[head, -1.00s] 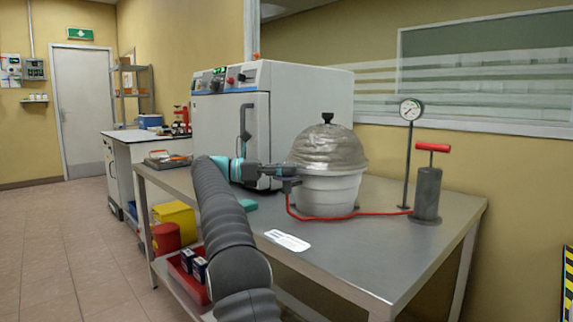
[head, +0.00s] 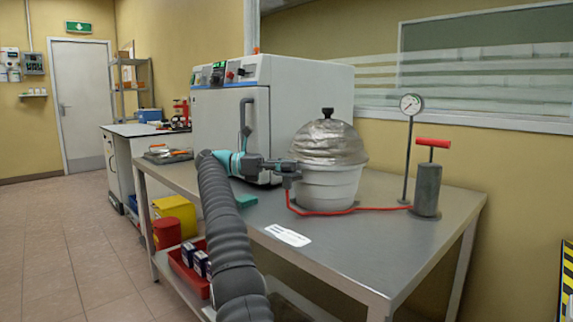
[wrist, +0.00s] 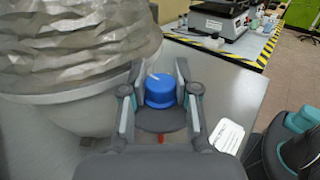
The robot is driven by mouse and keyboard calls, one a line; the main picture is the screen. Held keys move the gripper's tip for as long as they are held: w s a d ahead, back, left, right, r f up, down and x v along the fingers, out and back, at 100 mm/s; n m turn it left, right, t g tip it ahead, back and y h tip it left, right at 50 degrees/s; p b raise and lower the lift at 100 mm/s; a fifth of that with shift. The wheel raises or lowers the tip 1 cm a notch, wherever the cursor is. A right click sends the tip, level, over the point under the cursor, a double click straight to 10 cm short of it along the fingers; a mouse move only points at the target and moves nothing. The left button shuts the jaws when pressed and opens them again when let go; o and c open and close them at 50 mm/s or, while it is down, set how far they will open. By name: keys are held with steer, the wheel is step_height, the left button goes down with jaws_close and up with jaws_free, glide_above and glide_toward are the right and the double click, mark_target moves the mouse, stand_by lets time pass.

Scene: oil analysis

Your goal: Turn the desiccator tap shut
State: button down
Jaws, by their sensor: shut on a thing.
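The desiccator is a white bowl (head: 328,190) with a silvery wrapped dome lid (head: 328,143) and a dark knob on top. It stands on the steel bench, and part of it fills the upper left of the wrist view (wrist: 70,50). Its tap is a blue round knob (wrist: 160,90) with a white mark on top, in the middle of the wrist view. My gripper (wrist: 160,95) is shut on the tap, with a finger at each side of the knob. In the head view my gripper (head: 288,170) is at the left side of the bowl, and the tap is hidden there.
A red hose (head: 375,209) runs along the bench (head: 390,245) to a grey hand pump (head: 427,190) with a red handle. A gauge (head: 411,105) stands on a thin post beside it. A large white oven (head: 232,110) is behind my arm. A white label (head: 287,235) lies near the front edge.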

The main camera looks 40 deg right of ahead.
steer(key=shift+f, duration=0.25)
steer(key=c, duration=0.8)
jaws_free()
steer(key=shift+c, duration=0.2)
steer(key=shift+r, duration=0.1)
steer(key=shift+w+r+n+t+h, duration=0.2)
steer(key=shift+r+n+t+h, duration=0.1)
steer(key=shift+r+t, duration=0.1)
steer(key=shift+s+f+n+t+h, duration=0.1)
steer(key=shift+f+n+t+h, duration=0.05)
steer(key=shift+n+t+h, duration=0.3)
